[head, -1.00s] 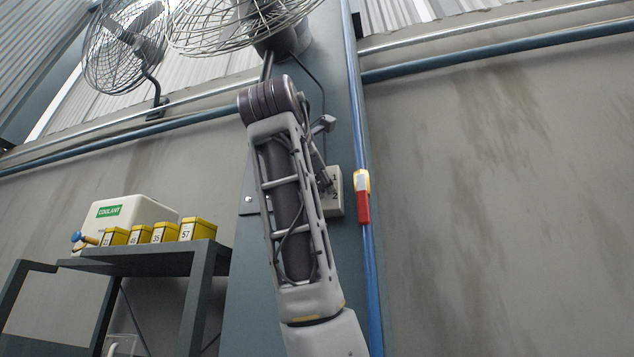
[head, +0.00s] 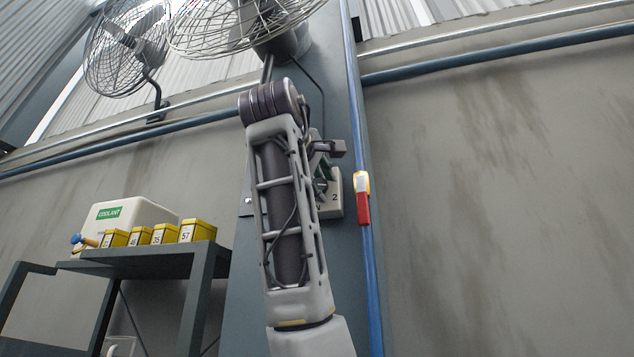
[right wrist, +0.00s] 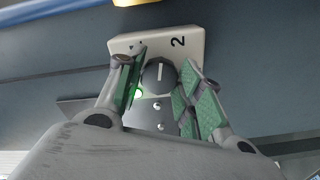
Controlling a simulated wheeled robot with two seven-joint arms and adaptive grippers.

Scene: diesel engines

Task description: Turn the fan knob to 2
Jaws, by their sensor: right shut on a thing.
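The fan knob (right wrist: 158,77) is a dark round dial with a white pointer line on a pale switch box (right wrist: 190,47). In the right wrist view the pointer points up, a little left of the printed 2. My right gripper (right wrist: 164,88) is shut on the knob, with one green-padded finger on each side of it. In the head view the switch box (head: 334,203) shows beside my right arm, which hides part of it and of the gripper (head: 321,172). Two wire-caged fans (head: 128,45) hang above. My left gripper is not in view.
The box sits on a grey-blue column (head: 240,290). A blue pipe (head: 368,270) with a red and yellow fitting (head: 362,205) runs close to its right. A shelf cart (head: 190,262) with yellow bins (head: 198,231) and a coolant container (head: 130,214) stands left.

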